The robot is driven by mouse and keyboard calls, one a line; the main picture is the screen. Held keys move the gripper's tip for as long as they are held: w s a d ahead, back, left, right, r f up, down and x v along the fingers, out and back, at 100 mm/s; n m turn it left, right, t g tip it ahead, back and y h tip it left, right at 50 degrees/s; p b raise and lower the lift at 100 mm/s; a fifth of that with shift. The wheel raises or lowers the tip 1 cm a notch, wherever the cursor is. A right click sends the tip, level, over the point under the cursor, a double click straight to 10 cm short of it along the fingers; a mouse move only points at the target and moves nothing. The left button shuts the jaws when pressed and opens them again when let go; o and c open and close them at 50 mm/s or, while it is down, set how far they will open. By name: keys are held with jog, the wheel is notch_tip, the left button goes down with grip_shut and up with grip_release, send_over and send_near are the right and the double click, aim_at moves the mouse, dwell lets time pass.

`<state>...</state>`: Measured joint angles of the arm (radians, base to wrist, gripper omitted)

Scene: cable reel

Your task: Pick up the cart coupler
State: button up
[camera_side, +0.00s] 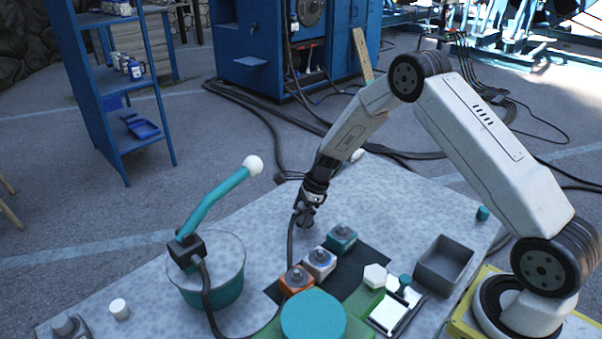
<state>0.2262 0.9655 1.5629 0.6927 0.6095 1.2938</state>
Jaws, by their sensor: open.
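My gripper (308,204) points down over the far middle of the speckled table and is open. A small dark grey piece (306,219), probably the cart coupler, is right below and partly between the fingers. The fingers hide its top, and I cannot tell whether they touch it. A black cable (290,246) rises to its left side, close to the gripper. A teal crank arm with a white ball end (253,165) rises from a black block (186,251) at a teal drum (217,287) on the left.
Orange (297,279), grey (320,262) and teal (342,238) socket blocks stand on a dark mat near the gripper. A teal disc (313,317) is in front. A grey open bin (445,263) stands right. The table (390,192) behind the blocks is mostly clear.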

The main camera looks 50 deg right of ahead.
dwell(0.4)
grip_shut()
jog(key=shift+r, duration=0.25)
jog(key=shift+r, duration=0.5)
jog(key=s+a+r, duration=0.1)
jog(key=s+r, duration=1)
jog(key=s, duration=0.3)
jog(key=shift+r, duration=0.3)
jog(key=shift+a, duration=0.1)
